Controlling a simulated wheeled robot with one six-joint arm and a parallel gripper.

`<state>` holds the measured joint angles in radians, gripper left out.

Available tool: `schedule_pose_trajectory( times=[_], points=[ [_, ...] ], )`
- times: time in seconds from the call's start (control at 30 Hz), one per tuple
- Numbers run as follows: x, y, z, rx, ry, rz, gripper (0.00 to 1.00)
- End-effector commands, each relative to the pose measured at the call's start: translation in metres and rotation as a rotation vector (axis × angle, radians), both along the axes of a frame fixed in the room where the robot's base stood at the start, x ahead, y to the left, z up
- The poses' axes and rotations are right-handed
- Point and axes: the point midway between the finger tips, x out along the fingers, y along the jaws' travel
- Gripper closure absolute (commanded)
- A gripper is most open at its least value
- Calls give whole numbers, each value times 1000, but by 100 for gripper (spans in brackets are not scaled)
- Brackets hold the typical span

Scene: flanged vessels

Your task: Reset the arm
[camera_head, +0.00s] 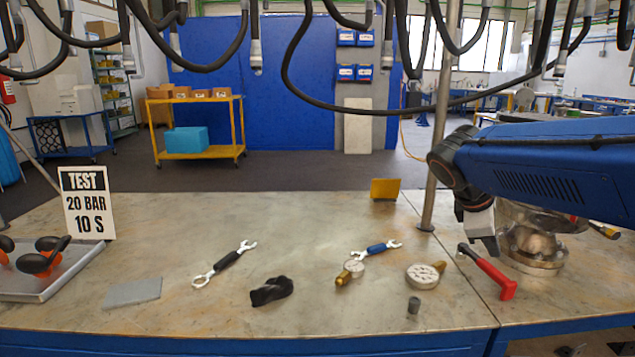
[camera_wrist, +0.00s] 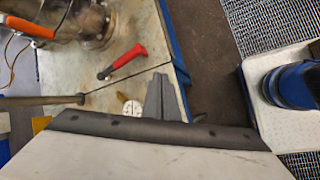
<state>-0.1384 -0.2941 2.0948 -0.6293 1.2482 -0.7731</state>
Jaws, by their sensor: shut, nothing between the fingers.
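My gripper (camera_head: 487,243) hangs from my blue arm at the right of the head view, above the bench and just left of the metal flanged vessel (camera_head: 532,250). Its fingers are together and empty. In the wrist view the grey fingers (camera_wrist: 163,98) show close together over the bench. A red-handled tool (camera_head: 490,274) lies beneath and beside the gripper; it also shows in the wrist view (camera_wrist: 124,60). My arm hides part of the vessel.
A metal post (camera_head: 437,130) stands left of my gripper. Hoses (camera_head: 300,60) hang above.

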Motion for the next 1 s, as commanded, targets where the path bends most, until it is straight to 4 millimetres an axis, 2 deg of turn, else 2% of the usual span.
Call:
schedule_pose_trajectory(
  times=[0.03,0.2,0.4,0.6,0.8,1.0],
  points=[
    [-18,2,-7,51,-37,-47,100],
    [-68,17,-36,242,-161,-229,100],
    [-121,40,-69,467,-293,-464,100],
    [-164,64,-102,679,-399,-705,100],
    [-187,80,-121,811,-456,-865,100],
    [-191,84,-126,842,-468,-906,100]
  ],
)
